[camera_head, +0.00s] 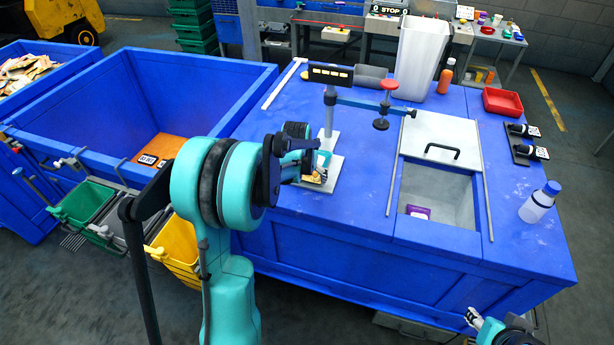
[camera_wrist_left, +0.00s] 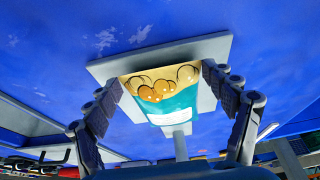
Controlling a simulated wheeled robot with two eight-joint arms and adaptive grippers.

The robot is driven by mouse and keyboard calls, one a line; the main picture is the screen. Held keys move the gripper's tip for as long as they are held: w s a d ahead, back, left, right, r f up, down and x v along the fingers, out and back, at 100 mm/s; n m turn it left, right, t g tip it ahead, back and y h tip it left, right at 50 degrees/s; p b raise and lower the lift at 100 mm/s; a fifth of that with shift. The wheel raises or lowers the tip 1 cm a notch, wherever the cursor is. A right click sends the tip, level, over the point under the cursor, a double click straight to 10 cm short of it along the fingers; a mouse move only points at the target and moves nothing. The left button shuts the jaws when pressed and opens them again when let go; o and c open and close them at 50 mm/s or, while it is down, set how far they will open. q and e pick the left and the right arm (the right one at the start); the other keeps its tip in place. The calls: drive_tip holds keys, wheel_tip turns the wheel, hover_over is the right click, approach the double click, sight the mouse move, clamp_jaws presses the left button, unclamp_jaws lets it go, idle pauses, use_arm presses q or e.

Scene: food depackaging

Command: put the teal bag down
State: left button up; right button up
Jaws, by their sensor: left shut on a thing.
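The teal bag (camera_wrist_left: 172,104), with yellow-orange round food pictured on it, is between the two fingers of my left gripper (camera_wrist_left: 168,100) in the left wrist view. The gripper is shut on it. In the head view the bag (camera_head: 317,177) shows only in part below my left gripper (camera_head: 312,165), over the pale base plate (camera_head: 335,180) of the scanner stand. I cannot tell whether the bag touches the plate. My right gripper (camera_head: 474,318) is at the bottom right edge, away from the bag, and its jaws are too small to judge.
The scanner stand's post (camera_head: 329,115) rises close behind the left gripper, with a red-knobbed arm (camera_head: 388,86) to its right. An open chute (camera_head: 430,190) holds a purple packet. A bottle (camera_head: 538,203) stands at right. The blue table (camera_head: 345,228) is clear in front.

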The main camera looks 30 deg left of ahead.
use_arm(q)
drive_tip(key=shift+f, duration=0.1)
drive_tip(key=o, duration=1.5)
drive_tip(key=shift+o, duration=0.2)
drive_tip(key=shift+r, duration=0.3)
drive_tip(key=p+v, duration=0.3)
drive_tip(key=v, duration=0.9)
drive_tip(key=s+d+m+t+h, duration=0.1)
drive_tip(key=s+d+m+t, duration=0.1)
drive_tip(key=s+d, duration=1.7)
drive_tip(key=shift+r+m+t, duration=0.3)
drive_tip(key=shift+r+t, duration=0.2)
drive_tip(key=shift+t, duration=0.2)
